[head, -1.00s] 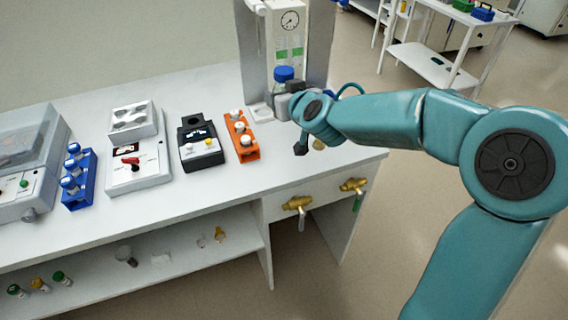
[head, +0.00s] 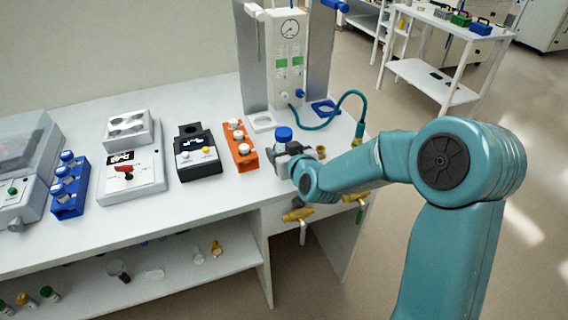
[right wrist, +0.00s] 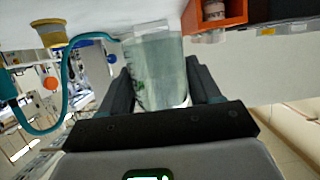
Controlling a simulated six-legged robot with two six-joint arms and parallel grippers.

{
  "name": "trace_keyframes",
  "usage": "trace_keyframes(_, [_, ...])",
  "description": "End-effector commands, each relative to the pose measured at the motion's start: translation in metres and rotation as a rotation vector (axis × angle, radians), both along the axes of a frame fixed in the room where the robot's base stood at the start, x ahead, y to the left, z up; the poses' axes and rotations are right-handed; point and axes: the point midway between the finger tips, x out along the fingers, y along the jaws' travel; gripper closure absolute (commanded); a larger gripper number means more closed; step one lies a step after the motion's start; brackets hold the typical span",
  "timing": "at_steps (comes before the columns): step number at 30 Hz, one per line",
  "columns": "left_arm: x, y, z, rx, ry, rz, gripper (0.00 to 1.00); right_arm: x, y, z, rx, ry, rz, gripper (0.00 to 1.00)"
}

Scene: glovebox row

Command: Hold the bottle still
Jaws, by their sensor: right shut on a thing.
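The bottle has a blue cap (head: 283,134) in the head view, above the fingers of my right gripper (head: 285,154). In the right wrist view the bottle's clear, greenish body (right wrist: 158,72) lies between the two dark fingers of my right gripper (right wrist: 160,88), which is shut on it. The bottle is near the front right part of the white bench, in front of the grey panel unit. Whether its base touches the bench is hidden. My left gripper is not in view.
An orange rack (head: 241,146) with white-capped vials stands just left of the bottle. A white square holder (head: 263,122) and a blue square holder (head: 325,108) are behind. A teal hose (head: 345,97) curves at the right. Brass valves (head: 297,214) are on the bench front.

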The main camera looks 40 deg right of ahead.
Motion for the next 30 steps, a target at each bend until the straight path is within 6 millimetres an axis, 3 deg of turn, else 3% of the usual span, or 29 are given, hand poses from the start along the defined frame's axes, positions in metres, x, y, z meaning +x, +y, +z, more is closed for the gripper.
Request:
trace_keyframes(9, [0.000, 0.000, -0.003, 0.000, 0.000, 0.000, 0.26, 0.000, 0.000, -0.040, 0.000, 0.000, 0.000, 1.00])
trace_keyframes(22, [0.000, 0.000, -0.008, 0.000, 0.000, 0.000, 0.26, 0.000, 0.000, -0.046, 0.000, -0.002, 0.000, 1.00])
trace_keyframes(23, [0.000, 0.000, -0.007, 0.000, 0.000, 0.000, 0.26, 0.000, 0.000, -0.045, 0.001, 0.000, 0.001, 0.31])
trace_keyframes(24, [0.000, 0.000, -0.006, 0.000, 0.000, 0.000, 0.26, 0.000, 0.000, -0.045, 0.001, 0.000, 0.001, 0.18])
trace_keyframes(25, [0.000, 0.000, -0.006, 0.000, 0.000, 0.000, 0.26, 0.000, 0.000, -0.045, 0.000, 0.000, 0.001, 0.12])
trace_keyframes(30, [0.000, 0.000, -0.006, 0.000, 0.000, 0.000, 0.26, 0.000, 0.000, -0.045, 0.000, 0.000, 0.001, 0.12])
